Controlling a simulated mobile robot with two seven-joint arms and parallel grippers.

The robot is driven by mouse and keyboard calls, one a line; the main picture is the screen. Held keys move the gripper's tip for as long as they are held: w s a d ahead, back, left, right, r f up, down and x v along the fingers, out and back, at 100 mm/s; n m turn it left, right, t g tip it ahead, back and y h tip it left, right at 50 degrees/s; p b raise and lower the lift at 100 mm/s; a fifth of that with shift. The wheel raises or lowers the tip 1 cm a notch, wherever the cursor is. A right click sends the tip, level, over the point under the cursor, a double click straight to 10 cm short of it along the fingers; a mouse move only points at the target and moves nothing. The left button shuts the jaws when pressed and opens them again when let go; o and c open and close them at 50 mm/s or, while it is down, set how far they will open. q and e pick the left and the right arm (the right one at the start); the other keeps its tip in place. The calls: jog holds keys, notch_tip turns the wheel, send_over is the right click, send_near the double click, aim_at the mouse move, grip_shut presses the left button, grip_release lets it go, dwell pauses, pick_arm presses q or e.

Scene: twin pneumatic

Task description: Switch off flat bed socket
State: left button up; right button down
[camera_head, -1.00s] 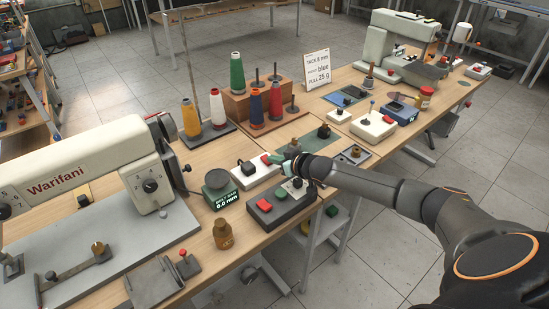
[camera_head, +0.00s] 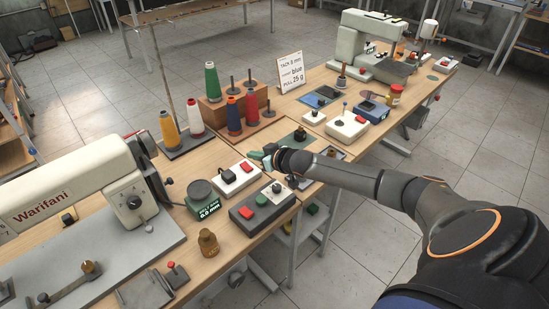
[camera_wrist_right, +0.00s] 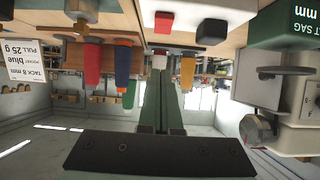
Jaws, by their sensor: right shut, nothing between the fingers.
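A small white socket box (camera_head: 228,183) sits on the wooden table, with a red rocker switch (camera_head: 246,168) and a black plug (camera_head: 228,176). In the right wrist view, which is upside down, the red switch (camera_wrist_right: 163,22) and black plug (camera_wrist_right: 211,32) show at the top. My right gripper (camera_head: 256,155) has green fingers, shut and empty, just beyond and above the switch end of the box, apart from it. Its shut fingers also show in the wrist view (camera_wrist_right: 160,75). The switch's position cannot be told. My left gripper is out of view.
Thread cones, including a yellow one (camera_head: 169,128), stand behind. The sewing machine (camera_head: 75,170) is at left.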

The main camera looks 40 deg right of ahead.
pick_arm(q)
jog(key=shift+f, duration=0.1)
pick_arm(e)
jog(key=s, duration=0.3)
jog(key=s+r, duration=0.1)
jog(key=s, duration=0.4)
jog(key=shift+s+d+r, duration=0.35)
jog(key=shift+s, duration=0.05)
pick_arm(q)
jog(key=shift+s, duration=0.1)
